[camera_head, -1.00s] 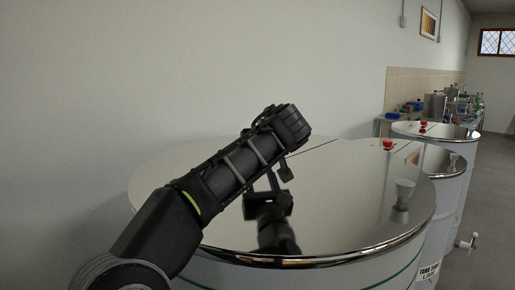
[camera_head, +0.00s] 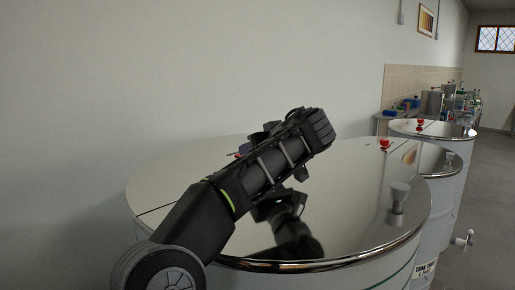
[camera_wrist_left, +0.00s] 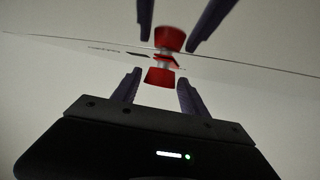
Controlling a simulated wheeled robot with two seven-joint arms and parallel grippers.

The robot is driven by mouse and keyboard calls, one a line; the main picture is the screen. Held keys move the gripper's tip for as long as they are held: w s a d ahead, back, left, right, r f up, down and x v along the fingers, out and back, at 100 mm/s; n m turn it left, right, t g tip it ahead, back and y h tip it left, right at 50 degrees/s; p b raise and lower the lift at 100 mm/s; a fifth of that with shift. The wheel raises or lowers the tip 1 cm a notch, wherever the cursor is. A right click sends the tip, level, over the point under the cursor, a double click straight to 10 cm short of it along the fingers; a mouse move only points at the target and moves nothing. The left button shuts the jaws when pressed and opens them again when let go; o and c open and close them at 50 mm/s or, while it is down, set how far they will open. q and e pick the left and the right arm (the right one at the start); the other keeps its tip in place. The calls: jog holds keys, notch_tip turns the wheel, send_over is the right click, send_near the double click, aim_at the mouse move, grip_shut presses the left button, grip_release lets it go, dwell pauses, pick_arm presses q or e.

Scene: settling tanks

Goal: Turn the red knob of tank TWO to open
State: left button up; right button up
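The near tank (camera_head: 160,207) has a shiny lid and fills the lower middle of the head view. Its label at the lower right is only partly legible. My left gripper is over this lid, mostly hidden behind my forearm in the head view. A small red bit (camera_head: 238,154) shows left of the wrist. In the left wrist view, my left gripper (camera_wrist_left: 170,42) is open, with a finger on each side of a red knob (camera_wrist_left: 170,38). I cannot tell whether they touch it. Mirror images of knob, fingers and wrist show below. My right gripper is out of view.
Another tank (camera_head: 436,130) with a red knob (camera_head: 420,123) stands farther back. Wall lies behind; floor is clear at right.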

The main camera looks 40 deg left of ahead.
pick_arm(q)
jog(key=shift+o, duration=0.9)
jog(key=shift+s+d+r, duration=0.1)
jog(key=shift+d, duration=0.15)
jog(key=shift+b+v, duration=0.35)
jog(key=shift+v, duration=0.7)
jog(key=p+v, duration=0.4)
jog(key=shift+a+r, duration=0.1)
jog(key=shift+r, duration=0.25)
jog(key=shift+s+d+p, duration=0.2)
jog(key=shift+d+p, duration=0.35)
jog(key=shift+p, duration=0.35)
jog(key=shift+s+f, duration=0.1)
jog(key=shift+f, duration=0.05)
